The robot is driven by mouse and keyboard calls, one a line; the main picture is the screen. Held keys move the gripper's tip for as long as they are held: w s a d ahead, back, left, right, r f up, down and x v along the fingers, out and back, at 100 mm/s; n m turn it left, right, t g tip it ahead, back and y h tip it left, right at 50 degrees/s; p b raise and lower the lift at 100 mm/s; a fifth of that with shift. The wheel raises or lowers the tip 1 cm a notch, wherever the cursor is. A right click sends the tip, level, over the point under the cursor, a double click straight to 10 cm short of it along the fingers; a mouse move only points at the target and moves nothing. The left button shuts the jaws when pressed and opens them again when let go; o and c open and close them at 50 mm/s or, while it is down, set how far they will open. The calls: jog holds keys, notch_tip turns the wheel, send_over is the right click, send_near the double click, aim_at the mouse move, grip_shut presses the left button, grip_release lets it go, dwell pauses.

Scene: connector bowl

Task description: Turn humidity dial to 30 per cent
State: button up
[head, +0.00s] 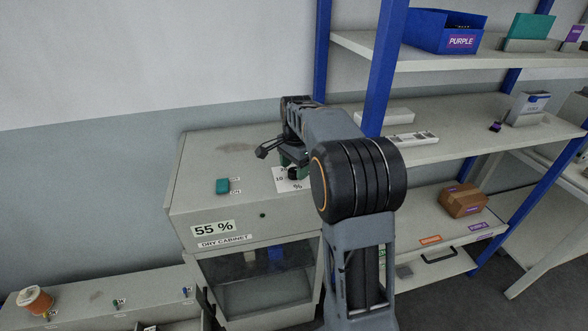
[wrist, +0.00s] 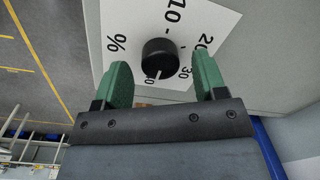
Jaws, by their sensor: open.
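The humidity dial is a round black knob (wrist: 159,58) on a white scale card (wrist: 190,22) with the figures 10, 20, 30 and a % sign. A figure at the knob's lower edge is partly hidden, and I cannot read the pointer for sure. My gripper (wrist: 161,70) is open, its green fingers apart on either side of the knob, with a visible gap on each side. In the head view the card (head: 283,184) lies on top of the dry cabinet (head: 185,185), and my arm covers part of it. The cabinet's display (head: 212,228) reads 55 %.
A blue-posted shelf (head: 385,60) stands close on the right, with a blue PURPLE bin (head: 440,30) and a cardboard box (head: 461,201). The cabinet top's left part is otherwise clear.

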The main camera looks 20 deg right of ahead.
jog(key=shift+f, duration=0.6)
jog(key=c, duration=0.9)
